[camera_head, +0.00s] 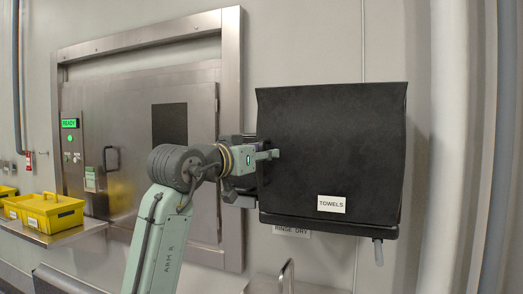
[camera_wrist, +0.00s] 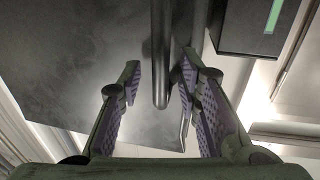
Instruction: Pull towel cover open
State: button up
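The towel cover (camera_head: 330,140) is a large black box front with a white "TOWELS" label (camera_head: 331,204) near its lower edge; it hangs closed against the wall. A short grey handle (camera_head: 378,252) hangs below its lower right corner. My gripper (camera_head: 262,176) is at the cover's left edge, apart from that handle. In the wrist view, my gripper (camera_wrist: 160,67) is open. A dark rounded bar (camera_wrist: 161,60) lies between its fingers in the picture, with gaps on both sides. A broad dark panel (camera_wrist: 75,75) fills the left; I cannot tell whether a finger touches it.
A metal hatch door (camera_head: 140,135) in a steel frame is behind my arm. Yellow bins (camera_head: 50,212) stand on a shelf (camera_head: 65,233) at left. A "RINSE DRY" sign (camera_head: 291,232) is below the cover, with a faucet (camera_head: 286,275) lower down. Pipes run at right.

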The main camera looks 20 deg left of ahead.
grip_shut()
dwell(0.4)
dwell(0.6)
